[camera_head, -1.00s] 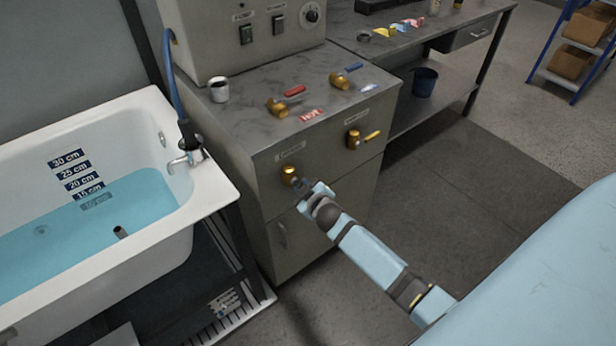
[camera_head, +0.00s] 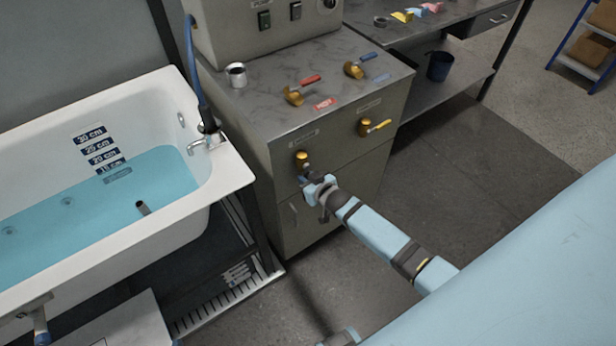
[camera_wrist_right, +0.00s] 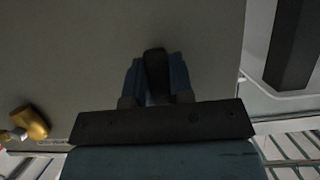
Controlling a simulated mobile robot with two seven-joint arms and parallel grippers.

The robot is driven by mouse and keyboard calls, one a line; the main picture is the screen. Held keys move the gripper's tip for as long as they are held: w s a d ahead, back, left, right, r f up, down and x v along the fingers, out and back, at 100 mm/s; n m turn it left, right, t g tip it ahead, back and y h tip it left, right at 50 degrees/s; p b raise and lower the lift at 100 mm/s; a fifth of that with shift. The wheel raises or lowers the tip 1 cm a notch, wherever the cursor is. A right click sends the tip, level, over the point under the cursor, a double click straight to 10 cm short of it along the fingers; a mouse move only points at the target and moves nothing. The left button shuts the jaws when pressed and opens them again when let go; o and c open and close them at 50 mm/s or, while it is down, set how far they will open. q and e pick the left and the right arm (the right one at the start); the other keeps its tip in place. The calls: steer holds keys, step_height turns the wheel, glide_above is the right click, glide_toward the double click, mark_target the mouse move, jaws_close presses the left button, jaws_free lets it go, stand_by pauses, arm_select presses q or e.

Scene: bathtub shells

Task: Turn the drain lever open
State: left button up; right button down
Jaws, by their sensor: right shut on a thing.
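The lever valve on the left of the cabinet front has a brass body (camera_head: 302,160), below a small label too blurred to read. My right gripper (camera_head: 312,180) is just below this body, shut on its dark handle, which points down and slightly right. In the right wrist view the closed fingers (camera_wrist_right: 156,82) hold the dark handle (camera_wrist_right: 156,70) between them, against the plain cabinet face. The gripper hides most of the handle in the head view. My left gripper is not in view.
Red (camera_head: 303,86) and blue (camera_head: 361,63) levers and a metal cup (camera_head: 236,75) are on top. The filled bathtub (camera_head: 232,178) stands left. Floor in front is clear.

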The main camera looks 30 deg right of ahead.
stand_by(0.3)
steer(key=c, duration=1)
jaws_free()
steer(key=p+v, duration=0.1)
steer(key=v, duration=1.3)
steer(key=shift+w, duration=0.15)
